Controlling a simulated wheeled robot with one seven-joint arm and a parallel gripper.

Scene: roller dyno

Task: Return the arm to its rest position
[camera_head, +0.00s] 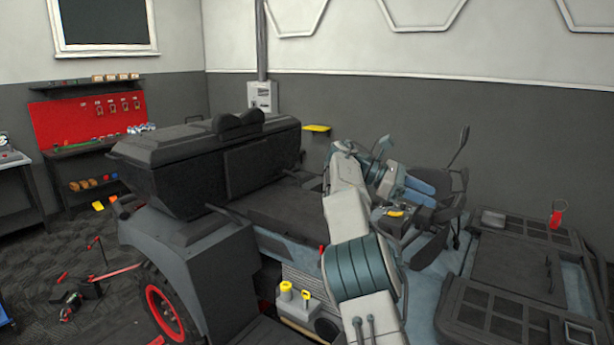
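My arm (347,215), white and teal, rises from the lower middle of the head view. It reaches over the dark grey vehicle and bends at the top.
The vehicle's dark body (205,175) fills the middle. A ribbed dark panel (515,262) with a red item (558,212) lies at right. A red tool board (88,117) hangs at far left. Tools lie on the floor at left.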

